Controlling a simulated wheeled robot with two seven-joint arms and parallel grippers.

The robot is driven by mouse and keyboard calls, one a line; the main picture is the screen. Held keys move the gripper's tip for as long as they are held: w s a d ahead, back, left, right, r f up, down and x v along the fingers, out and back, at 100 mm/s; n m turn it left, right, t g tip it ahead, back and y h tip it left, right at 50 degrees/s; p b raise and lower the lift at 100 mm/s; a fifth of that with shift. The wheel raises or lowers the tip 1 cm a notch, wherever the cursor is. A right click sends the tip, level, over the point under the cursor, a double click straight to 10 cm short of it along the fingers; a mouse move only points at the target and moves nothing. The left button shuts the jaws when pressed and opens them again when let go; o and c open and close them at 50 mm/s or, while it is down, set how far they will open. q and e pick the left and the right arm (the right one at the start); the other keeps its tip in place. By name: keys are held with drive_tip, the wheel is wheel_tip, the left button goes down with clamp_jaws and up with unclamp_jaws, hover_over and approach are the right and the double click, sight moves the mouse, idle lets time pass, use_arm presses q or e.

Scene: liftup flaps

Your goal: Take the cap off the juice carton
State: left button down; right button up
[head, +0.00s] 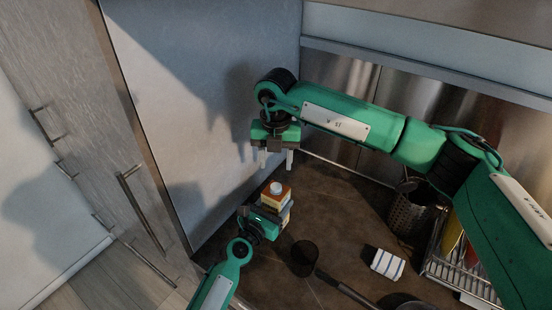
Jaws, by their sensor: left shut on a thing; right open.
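The juice carton (285,215) is a small box with a brown-orange top (268,194) and a pale cap (277,187) on that top. My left gripper (276,210) is shut on the carton's side and holds it roughly upright; the gripper hides part of the carton. The cap is on the carton and uncovered. My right gripper (276,160) is open and empty, fingers pointing down, above the cap in the picture and apart from it.
A dark cup (304,257), a pan handle (345,291) and a striped sponge (384,263) lie on the brown counter (335,210). A perforated utensil holder (407,215) and a wire dish rack (462,270) stand at right. A grey wall panel (200,90) rises at left.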

sight(276, 186)
drive_tip(key=m, duration=0.9)
drive_tip(key=shift+m, duration=0.4)
drive_tip(key=shift+f, duration=4)
